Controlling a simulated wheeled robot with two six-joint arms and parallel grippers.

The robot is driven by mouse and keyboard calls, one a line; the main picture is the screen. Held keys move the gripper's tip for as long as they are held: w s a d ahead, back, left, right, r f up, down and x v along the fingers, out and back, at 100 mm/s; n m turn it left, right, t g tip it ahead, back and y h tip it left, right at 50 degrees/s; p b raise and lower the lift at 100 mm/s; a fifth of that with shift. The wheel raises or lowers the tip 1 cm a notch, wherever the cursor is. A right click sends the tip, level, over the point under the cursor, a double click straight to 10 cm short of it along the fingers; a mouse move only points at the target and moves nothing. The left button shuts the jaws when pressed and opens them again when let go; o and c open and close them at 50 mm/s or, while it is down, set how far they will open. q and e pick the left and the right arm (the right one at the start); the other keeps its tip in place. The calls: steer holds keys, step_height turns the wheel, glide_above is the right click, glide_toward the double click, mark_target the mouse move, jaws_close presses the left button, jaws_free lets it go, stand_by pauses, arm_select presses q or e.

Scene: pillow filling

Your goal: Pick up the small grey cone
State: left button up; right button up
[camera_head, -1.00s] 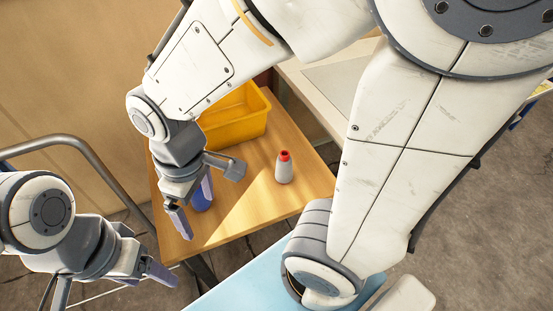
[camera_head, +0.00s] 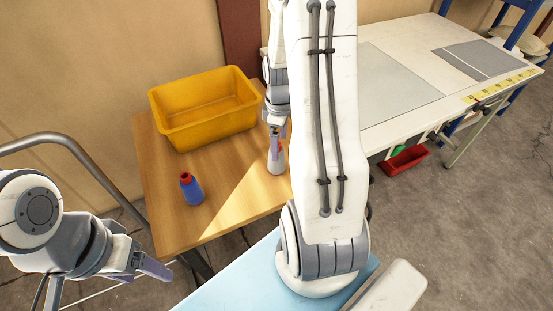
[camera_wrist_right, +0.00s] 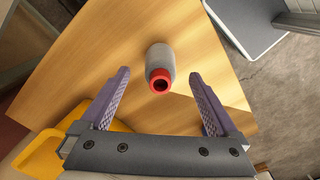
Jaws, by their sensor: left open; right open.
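The small grey cone (camera_head: 275,164) with a red top stands upright on the wooden table, partly hidden behind my right gripper (camera_head: 275,138) in the head view. In the right wrist view the cone (camera_wrist_right: 161,66) lies ahead, centred between the open fingers of my right gripper (camera_wrist_right: 163,92). Its red, hollow top faces the camera, and both fingers are clear of it. My left gripper (camera_head: 148,262) is open and empty at the lower left, away from the table top.
A blue bottle-like cone with a red top (camera_head: 191,189) stands left on the wooden table (camera_head: 222,175). A yellow bin (camera_head: 205,112) sits at the table's back. A white workbench (camera_head: 410,85) stands to the right, with a red bin (camera_head: 404,160) below it.

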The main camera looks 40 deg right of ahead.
steer(key=f, duration=0.6)
steer(key=shift+w+a, duration=0.25)
steer(key=c, duration=1.5)
jaws_close()
steer(key=shift+r, duration=0.2)
